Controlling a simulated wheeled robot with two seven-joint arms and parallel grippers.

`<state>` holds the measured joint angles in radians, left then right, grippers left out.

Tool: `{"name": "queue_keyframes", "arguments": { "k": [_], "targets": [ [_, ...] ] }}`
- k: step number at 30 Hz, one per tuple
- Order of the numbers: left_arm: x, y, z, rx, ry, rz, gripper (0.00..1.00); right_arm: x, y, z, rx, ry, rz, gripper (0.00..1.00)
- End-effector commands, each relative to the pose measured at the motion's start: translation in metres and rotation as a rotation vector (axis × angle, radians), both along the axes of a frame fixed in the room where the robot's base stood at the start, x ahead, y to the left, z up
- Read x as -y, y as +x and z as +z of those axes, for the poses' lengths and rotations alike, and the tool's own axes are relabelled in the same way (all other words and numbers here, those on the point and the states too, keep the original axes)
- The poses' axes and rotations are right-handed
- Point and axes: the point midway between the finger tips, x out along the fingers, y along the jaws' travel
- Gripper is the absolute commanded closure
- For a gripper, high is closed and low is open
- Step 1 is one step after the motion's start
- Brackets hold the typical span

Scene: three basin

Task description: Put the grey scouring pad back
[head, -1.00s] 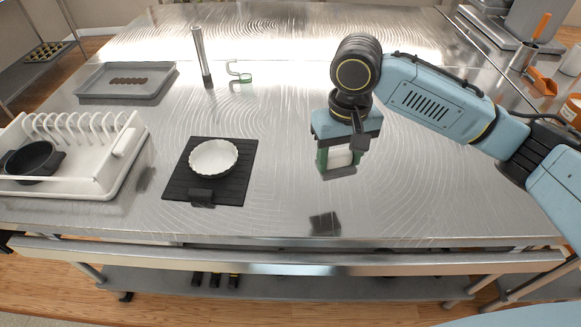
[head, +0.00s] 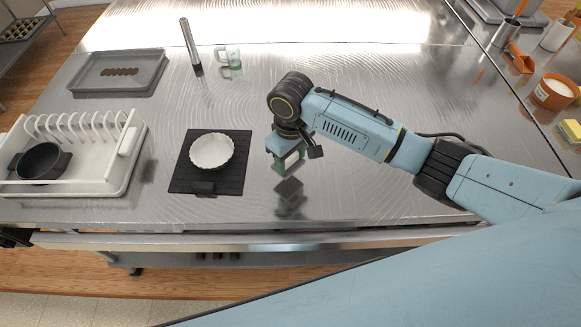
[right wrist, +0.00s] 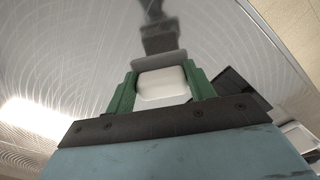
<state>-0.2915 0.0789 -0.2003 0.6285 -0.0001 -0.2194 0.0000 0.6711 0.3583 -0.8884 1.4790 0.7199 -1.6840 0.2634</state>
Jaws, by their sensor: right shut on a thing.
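My right gripper (head: 286,165) reaches in from the right, over the steel table right of the black mat. Its green fingers are shut on a pale block with a thin grey face, which I take as the grey scouring pad (head: 293,157). In the right wrist view, the pad (right wrist: 163,86) sits between both green fingers (right wrist: 160,92), with the grey layer along its upper edge. The table shows beyond it, with a dark reflection. The gap between the pad and the table is hard to judge. My left gripper is not in view.
A black mat (head: 236,179) bears a white fluted bowl (head: 212,151). A white dish rack (head: 128,150) with a black pot (head: 42,162) stands left. Behind are a grey tray (head: 88,88), a metal cylinder (head: 190,45) and a glass mug (head: 234,57). A yellow sponge (head: 572,130) lies far right.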

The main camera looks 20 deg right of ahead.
Motion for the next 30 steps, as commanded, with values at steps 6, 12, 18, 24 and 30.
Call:
{"name": "queue_keyframes", "arguments": {
  "k": [6,12,18,24,30],
  "targets": [
    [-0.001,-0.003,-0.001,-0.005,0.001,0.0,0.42,0.0,0.0,-0.018,-0.001,0.0,-0.001,0.72],
    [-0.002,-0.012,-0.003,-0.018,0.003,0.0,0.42,0.0,0.0,-0.046,-0.002,-0.001,-0.001,0.72],
    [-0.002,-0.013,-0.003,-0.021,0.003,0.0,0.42,0.0,0.0,-0.048,0.002,0.001,0.0,0.72],
    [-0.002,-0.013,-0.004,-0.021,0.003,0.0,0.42,0.0,0.0,-0.052,0.001,0.0,-0.001,0.72],
    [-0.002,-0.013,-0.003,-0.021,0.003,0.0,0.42,0.0,0.0,-0.051,0.001,0.0,-0.001,0.24]
  ]
}}
